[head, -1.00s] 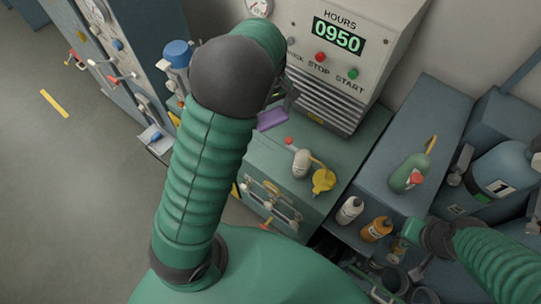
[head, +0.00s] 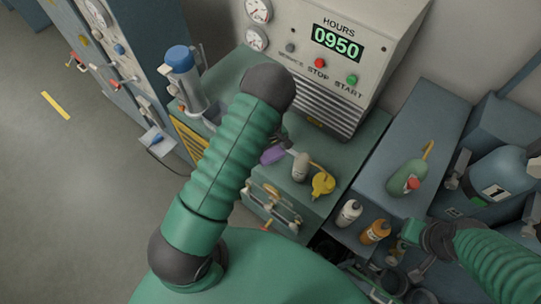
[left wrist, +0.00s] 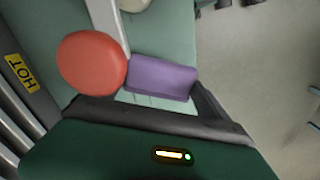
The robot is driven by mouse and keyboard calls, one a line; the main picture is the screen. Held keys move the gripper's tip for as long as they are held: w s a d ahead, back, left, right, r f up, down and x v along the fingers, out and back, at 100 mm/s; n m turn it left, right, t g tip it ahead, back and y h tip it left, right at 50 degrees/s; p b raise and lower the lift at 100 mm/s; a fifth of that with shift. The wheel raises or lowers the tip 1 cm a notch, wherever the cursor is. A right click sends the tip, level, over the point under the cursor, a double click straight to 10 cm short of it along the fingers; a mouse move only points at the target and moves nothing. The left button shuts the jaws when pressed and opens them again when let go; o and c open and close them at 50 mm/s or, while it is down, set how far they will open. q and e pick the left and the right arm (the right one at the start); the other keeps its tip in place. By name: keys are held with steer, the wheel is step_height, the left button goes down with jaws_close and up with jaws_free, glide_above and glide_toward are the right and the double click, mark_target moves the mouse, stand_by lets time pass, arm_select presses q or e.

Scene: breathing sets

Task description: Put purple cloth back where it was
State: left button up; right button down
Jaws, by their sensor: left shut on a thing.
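The purple cloth (head: 272,155) is at my left gripper (head: 284,140), low over the green bench top (head: 345,145), left of a pale bottle (head: 301,167). In the left wrist view the cloth (left wrist: 163,78) shows as a flat purple piece at the jaws, and the left gripper is shut on it. My left forearm hides part of the bench. I cannot tell whether the cloth touches the bench. My right gripper (head: 398,250) is at the lower right, its jaws unclear.
A yellow-capped piece (head: 323,184) stands right of the pale bottle. White (head: 348,213) and orange (head: 375,231) bottles, a green bottle (head: 404,179) and a cylinder (head: 505,172) are to the right. The control panel (head: 330,60) rises behind. A blue-topped canister (head: 182,75) stands at left.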

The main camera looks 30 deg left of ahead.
mark_target(271, 154)
arm_select(q)
step_height(271, 154, down, 4)
steer(key=shift+s+r, duration=0.1)
steer(key=shift+r, duration=0.1)
steer(key=shift+f, duration=0.15)
steer(key=o, duration=1.1)
steer(key=shift+c, duration=0.2)
steer(key=shift+r, duration=0.25)
step_height(271, 154, up, 12)
steer(key=shift+d+f+b, duration=0.1)
steer(key=shift+b, duration=0.65)
